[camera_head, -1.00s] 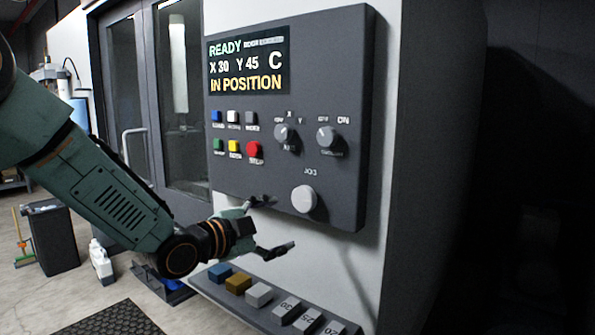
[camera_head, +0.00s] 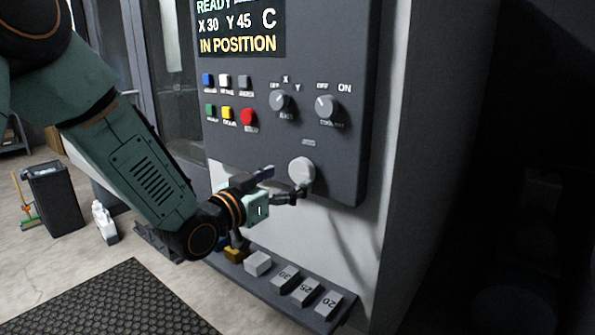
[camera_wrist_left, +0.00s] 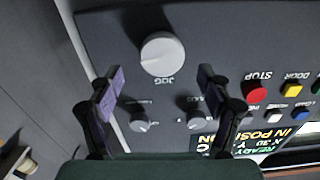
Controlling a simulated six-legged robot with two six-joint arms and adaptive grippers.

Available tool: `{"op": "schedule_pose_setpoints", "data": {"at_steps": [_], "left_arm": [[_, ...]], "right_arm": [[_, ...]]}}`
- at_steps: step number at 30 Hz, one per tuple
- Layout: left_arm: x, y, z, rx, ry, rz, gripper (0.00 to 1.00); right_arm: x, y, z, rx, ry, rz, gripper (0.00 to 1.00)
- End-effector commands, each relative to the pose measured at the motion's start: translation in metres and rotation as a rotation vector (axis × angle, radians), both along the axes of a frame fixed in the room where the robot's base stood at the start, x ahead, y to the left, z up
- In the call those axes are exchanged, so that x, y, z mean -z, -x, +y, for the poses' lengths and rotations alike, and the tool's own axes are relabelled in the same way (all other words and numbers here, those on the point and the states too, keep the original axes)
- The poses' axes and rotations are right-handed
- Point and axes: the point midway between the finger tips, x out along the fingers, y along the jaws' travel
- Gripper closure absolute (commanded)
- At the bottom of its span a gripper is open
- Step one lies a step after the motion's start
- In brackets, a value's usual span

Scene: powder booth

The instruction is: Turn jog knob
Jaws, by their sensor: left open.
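The jog knob (camera_head: 302,171) is a round, light grey dial low on the dark control panel (camera_head: 225,150). My left gripper (camera_head: 280,184) is open, just left of the knob, with its fingers pointing toward it. In the left wrist view, the knob (camera_wrist_left: 162,54) with its JOG label lies ahead, beyond the two spread fingertips (camera_wrist_left: 162,84), with nothing between them. I cannot tell from the head view whether a finger touches the knob. My right gripper is in neither view.
Two smaller selector knobs (camera_head: 280,100) (camera_head: 326,106) and several coloured buttons, including a red stop button (camera_head: 248,116), sit above the jog knob. A ledge below holds blocks (camera_head: 257,263), some numbered. A black bin (camera_head: 54,197) and a mat (camera_head: 125,300) are on the floor.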

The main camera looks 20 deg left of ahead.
Motion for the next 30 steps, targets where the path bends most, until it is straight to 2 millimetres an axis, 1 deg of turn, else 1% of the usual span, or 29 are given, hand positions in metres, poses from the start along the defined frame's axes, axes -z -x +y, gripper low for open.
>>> {"op": "schedule_pose_setpoints", "data": {"at_steps": [1, 3, 6, 9, 13, 20, 30], "left_arm": [[-0.001, -0.009, -0.003, 0.002, -0.005, -0.001, 0.22], [-0.001, -0.018, -0.007, 0.004, -0.004, -0.001, 0.22], [-0.001, -0.030, -0.010, 0.001, -0.003, -0.001, 0.22], [-0.001, -0.038, -0.013, 0.002, -0.002, -0.001, 0.22], [-0.001, -0.044, -0.014, 0.002, -0.001, -0.001, 0.22], [0.000, -0.044, -0.014, 0.001, 0.000, 0.000, 0.22], [0.000, -0.044, -0.013, 0.001, -0.001, -0.001, 0.50]], "right_arm": [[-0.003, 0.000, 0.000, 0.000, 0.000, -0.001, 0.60], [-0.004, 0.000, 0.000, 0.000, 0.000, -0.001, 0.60], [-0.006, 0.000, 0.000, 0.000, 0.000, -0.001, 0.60], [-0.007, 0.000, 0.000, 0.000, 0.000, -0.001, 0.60], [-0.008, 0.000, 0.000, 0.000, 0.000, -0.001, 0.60], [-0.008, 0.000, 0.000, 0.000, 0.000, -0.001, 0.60], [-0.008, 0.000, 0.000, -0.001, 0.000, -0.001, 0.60]]}}
